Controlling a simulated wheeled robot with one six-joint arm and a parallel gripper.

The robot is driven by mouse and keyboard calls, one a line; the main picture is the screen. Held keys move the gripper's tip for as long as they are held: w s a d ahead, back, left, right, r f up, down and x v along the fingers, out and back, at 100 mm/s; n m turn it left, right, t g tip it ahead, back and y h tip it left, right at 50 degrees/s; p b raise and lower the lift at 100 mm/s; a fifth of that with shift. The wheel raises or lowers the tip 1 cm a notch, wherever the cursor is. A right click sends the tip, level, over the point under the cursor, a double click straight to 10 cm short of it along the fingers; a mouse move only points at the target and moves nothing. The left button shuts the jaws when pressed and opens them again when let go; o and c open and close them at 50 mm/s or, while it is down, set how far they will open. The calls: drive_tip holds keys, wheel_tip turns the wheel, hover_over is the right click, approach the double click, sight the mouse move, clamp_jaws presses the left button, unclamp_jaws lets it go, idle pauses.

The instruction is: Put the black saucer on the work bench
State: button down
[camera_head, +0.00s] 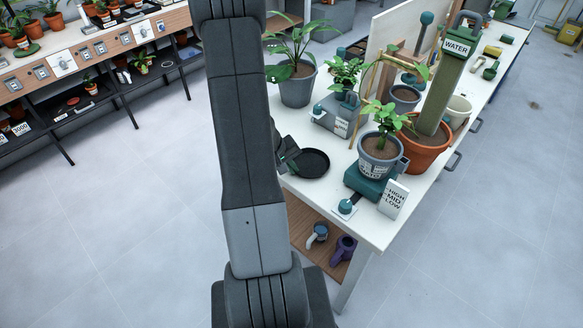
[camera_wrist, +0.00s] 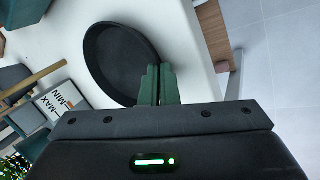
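The black saucer (camera_head: 312,162) is a round, shallow dish over the near left corner of the white work bench (camera_head: 380,232). I cannot tell whether it rests on the top or is held just above it. In the wrist view the saucer (camera_wrist: 118,62) shows its inside, with the bench top (camera_wrist: 185,45) behind it. My gripper (camera_wrist: 158,84) has its green fingers close together at the saucer's rim, shut on it. In the head view my gripper (camera_head: 292,158) is at the saucer's left side, partly hidden by my arm.
A grey pot with a plant (camera_head: 379,155) stands on a teal scale (camera_head: 368,184) right of the saucer, by a sign (camera_head: 394,198). A grey box (camera_head: 337,115) and a terracotta pot (camera_head: 427,150) stand behind. Mugs (camera_head: 344,248) sit on the lower shelf. Floor at left is clear.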

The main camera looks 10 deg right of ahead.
drive_tip(key=shift+f, duration=0.15)
drive_tip(key=c, duration=2)
unclamp_jaws()
drive_tip(key=shift+o, duration=0.2)
drive_tip(key=shift+a+r, duration=0.15)
drive_tip(key=shift+r, duration=0.4)
drive_tip(key=p+v, duration=0.1)
drive_tip(key=v, duration=1)
